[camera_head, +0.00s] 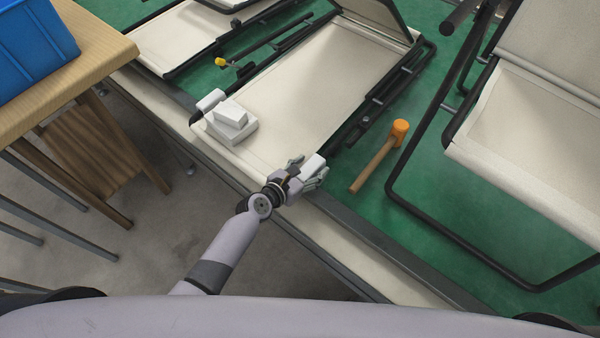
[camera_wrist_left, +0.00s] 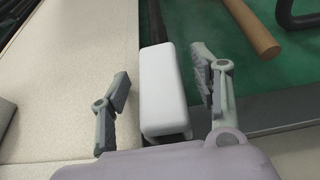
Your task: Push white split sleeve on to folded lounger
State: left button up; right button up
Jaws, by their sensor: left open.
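The folded lounger (camera_head: 300,85), cream fabric on a dark tube frame, lies on the green-topped bench. A white split sleeve (camera_head: 314,164) is at its near right corner and also shows in the left wrist view (camera_wrist_left: 164,88), in line with a dark tube. How far it sits on the tube cannot be told. My left gripper (camera_head: 308,171) is open, its fingers on either side of this sleeve with visible gaps in the left wrist view (camera_wrist_left: 164,72). Another white sleeve (camera_head: 211,100) is at the lounger's near left corner. My right gripper is not in view.
A mallet with an orange head (camera_head: 400,127) lies to the right on the green surface. Another lounger (camera_head: 530,120) stands at the right. A wooden table with a blue crate (camera_head: 35,45) is at the left.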

pick_arm(q)
jog(key=v, duration=1.1)
jog(key=shift+s+a, duration=0.2)
jog(key=shift+s, duration=0.05)
